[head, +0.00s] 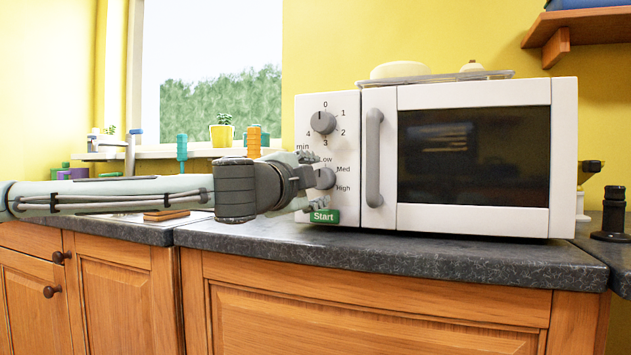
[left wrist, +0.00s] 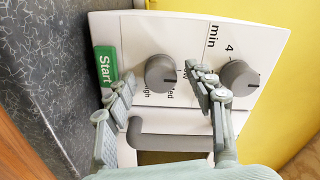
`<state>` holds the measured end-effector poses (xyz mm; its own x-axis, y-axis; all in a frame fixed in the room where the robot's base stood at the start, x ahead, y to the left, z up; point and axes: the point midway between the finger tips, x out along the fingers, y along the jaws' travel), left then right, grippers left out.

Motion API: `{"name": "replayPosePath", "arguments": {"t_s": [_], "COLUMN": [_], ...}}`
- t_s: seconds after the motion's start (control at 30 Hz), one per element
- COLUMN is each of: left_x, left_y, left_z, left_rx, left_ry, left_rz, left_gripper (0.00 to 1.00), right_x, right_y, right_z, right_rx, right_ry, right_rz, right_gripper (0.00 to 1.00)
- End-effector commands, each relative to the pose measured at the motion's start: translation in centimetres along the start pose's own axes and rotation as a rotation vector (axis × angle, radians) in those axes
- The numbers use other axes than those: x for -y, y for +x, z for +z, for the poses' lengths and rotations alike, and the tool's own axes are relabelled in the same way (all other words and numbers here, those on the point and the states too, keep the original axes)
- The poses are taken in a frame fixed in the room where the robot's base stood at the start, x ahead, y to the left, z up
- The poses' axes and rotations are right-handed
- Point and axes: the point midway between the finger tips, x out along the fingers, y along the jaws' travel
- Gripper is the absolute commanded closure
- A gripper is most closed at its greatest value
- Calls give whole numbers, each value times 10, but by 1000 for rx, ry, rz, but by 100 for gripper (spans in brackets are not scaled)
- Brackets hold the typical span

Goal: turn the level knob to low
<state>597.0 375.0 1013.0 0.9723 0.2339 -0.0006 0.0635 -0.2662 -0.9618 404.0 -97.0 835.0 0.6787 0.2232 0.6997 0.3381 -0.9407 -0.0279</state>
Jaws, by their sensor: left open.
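The level knob (head: 325,178) is a round grey knob on the white microwave's (head: 470,94) control panel, beside the labels Low, Med and High. I cannot read its pointer for certain. My left gripper (head: 311,180) is at the panel with its fingers open, one above and one below the knob in the head view. In the left wrist view the level knob (left wrist: 160,73) shows between the two spread fingertips of the left gripper (left wrist: 160,80). I cannot tell whether they touch it. My right gripper is not in view.
The timer knob (head: 323,122) is just above, close to the upper finger. The green Start button (head: 324,216) is just below. The grey door handle (head: 373,158) stands out to the right. The countertop (head: 400,256) in front of the microwave is clear.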

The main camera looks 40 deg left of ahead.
Motion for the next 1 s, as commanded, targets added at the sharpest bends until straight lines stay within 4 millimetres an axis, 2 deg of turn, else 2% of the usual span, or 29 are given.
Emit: {"name": "replayPosePath", "arguments": {"t_s": [0.2,0.4,0.57,1.0], "left_x": [2,1,0,0], "left_y": [-35,-60,-68,-68], "left_z": [-1,0,0,0], "left_rx": [-4,-1,0,0], "left_ry": [-6,-5,-1,0], "left_rz": [-4,-3,0,0], "left_gripper": [46,46,46,46], "right_x": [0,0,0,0], "right_y": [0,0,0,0], "right_z": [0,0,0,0], "right_rx": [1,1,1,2], "right_ry": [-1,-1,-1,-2], "right_rz": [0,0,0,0], "right_gripper": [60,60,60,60]}}
